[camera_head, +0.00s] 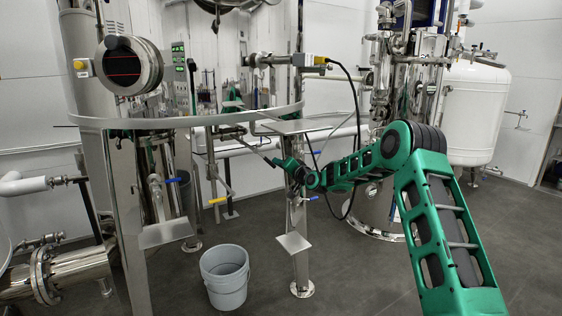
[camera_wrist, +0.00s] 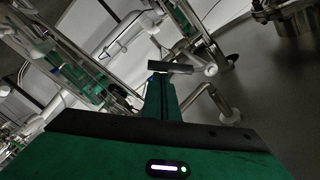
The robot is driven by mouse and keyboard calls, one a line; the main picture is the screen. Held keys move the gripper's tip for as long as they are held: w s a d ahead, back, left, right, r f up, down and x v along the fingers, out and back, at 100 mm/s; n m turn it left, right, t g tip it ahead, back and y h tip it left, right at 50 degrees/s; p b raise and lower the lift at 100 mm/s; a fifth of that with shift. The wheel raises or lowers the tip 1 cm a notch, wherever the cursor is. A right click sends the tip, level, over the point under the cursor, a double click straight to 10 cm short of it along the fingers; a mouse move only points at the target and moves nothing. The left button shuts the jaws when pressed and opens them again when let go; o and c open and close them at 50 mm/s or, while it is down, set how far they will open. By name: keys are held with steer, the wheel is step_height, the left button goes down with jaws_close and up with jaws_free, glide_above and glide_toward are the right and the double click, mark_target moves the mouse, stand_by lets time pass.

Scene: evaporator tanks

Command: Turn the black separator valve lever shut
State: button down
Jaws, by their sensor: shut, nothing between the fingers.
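My gripper (camera_head: 276,162) reaches left from the green arm to the pipework under the round steel platform. It is at the height of the small pipes and valves, beside a steel leg. In the wrist view, its green fingers (camera_wrist: 160,98) are together, with nothing seen between them. Thin pipework (camera_head: 240,143) ends close to the fingertips in the head view. The black separator lever cannot be picked out with certainty there; contact cannot be told. A dark flat bar or plate (camera_wrist: 170,67) shows past the fingertips in the wrist view; I cannot tell what it is.
A blue-handled valve (camera_head: 172,181) and a yellow-handled valve (camera_head: 218,200) sit left of my gripper. A grey bucket (camera_head: 225,279) stands on the floor below. A steel leg with a step plate (camera_head: 294,243) is close by. A black cable hangs near my arm.

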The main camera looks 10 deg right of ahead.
steer(key=f+m, duration=0.1)
steer(key=a+f+m, duration=0.1)
steer(key=shift+s+a+m, duration=0.25)
steer(key=shift+m, duration=0.15)
steer(key=a+m, duration=0.1)
steer(key=a+f+m, duration=0.1)
steer(key=s+a+f+m, duration=0.1)
steer(key=m, duration=0.1)
steer(key=shift+a, duration=0.3)
steer(key=shift+s+a, duration=0.1)
